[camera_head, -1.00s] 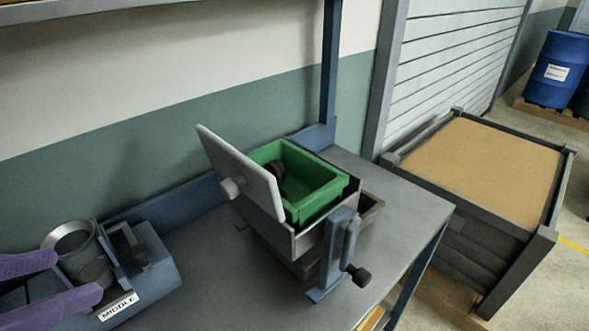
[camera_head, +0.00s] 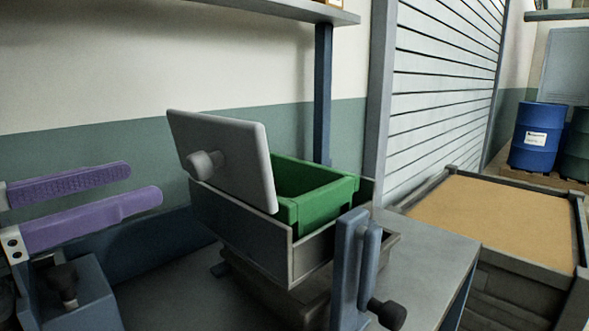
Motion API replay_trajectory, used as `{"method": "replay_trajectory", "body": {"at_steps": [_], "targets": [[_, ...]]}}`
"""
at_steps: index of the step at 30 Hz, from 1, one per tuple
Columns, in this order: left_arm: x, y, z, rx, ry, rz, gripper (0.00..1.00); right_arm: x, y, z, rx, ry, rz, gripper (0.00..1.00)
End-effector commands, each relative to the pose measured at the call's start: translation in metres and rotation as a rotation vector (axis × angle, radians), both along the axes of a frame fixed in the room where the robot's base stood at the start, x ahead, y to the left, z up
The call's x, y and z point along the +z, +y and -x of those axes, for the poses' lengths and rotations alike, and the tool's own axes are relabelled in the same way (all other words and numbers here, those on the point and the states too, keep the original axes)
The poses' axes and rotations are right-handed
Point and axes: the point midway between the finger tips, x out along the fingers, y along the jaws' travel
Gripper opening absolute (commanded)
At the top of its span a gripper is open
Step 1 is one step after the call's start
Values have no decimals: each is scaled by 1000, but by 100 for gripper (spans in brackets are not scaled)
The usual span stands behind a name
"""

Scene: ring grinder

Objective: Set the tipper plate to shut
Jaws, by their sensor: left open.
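The tipper plate (camera_head: 238,160) is a light grey flat panel with a round grey knob (camera_head: 205,165) on its face. It stands raised and tilted at the left edge of a grey box (camera_head: 250,240) that holds a green bin (camera_head: 325,205). My left gripper (camera_head: 145,183) has two purple fingers, open and empty, to the left of the plate. The fingertips point toward the knob and look apart from it. My right gripper is not in view.
A blue post with a crank and dark knob (camera_head: 386,314) stands in front of the box. A blue fixture (camera_head: 85,295) sits below my left gripper. A sand-filled crate (camera_head: 500,215) and a blue barrel (camera_head: 536,137) are at the right.

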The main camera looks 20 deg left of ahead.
Motion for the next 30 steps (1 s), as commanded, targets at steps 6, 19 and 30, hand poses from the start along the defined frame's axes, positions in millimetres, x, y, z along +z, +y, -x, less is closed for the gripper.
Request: {"method": "replay_trajectory", "body": {"at_steps": [6,19,30], "targets": [[2,-8,-28,0,-5,2,69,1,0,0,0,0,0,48],[0,-21,-69,1,0,1,69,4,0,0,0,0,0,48],[-1,-23,-72,-1,2,-1,69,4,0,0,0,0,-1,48]]}}
